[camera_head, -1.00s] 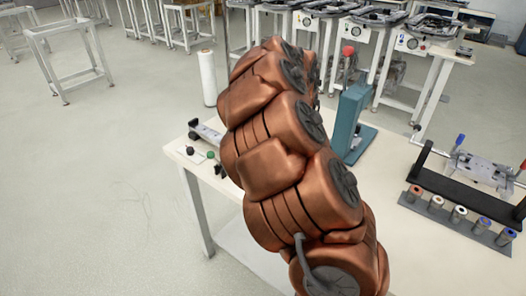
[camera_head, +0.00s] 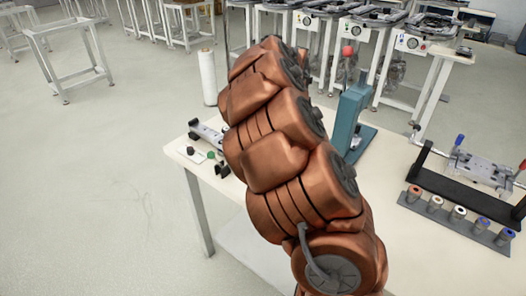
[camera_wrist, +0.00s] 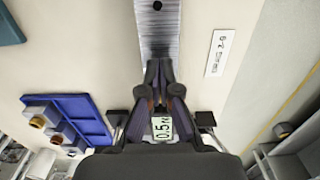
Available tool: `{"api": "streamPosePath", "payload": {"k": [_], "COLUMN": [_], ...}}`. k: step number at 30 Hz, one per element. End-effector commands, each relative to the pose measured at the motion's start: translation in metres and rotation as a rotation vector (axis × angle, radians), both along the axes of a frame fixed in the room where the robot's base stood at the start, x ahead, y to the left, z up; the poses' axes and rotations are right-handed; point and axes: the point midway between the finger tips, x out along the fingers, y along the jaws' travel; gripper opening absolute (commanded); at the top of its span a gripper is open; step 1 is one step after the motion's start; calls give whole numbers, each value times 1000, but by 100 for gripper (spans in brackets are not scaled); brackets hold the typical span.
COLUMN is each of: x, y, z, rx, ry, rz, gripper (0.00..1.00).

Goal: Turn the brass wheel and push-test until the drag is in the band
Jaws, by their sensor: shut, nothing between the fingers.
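My gripper (camera_wrist: 159,68) is shut and empty in the wrist view. Its fingertips are over the near part of a grey metal rail (camera_wrist: 158,35); I cannot tell whether they touch it. A small display (camera_wrist: 162,127) reading about 0.5 N shows behind the fingers. In the head view my arm hides the gripper. A short rail (camera_head: 207,134) lies near the table's left corner there, partly behind my arm. I cannot pick out a brass wheel for certain; brass-coloured round ends (camera_wrist: 38,122) show by a blue tray (camera_wrist: 82,112) in the wrist view.
A white label (camera_wrist: 219,52) lies right of the rail. On the white table (camera_head: 418,262) stand a teal press (camera_head: 350,118) with a red knob, a black fixture (camera_head: 455,190) and a rack of coloured spools (camera_head: 458,214). Green and black knobs (camera_head: 211,155) lie near the left corner.

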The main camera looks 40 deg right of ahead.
Motion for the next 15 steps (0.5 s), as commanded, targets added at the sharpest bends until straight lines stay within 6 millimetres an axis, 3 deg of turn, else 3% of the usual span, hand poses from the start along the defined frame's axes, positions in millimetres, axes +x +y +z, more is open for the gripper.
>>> {"api": "streamPosePath", "payload": {"k": [15], "x": [12], "y": [4], "z": [1], "rx": [-1], "ry": [-1], "rz": [1], "gripper": [0]}}
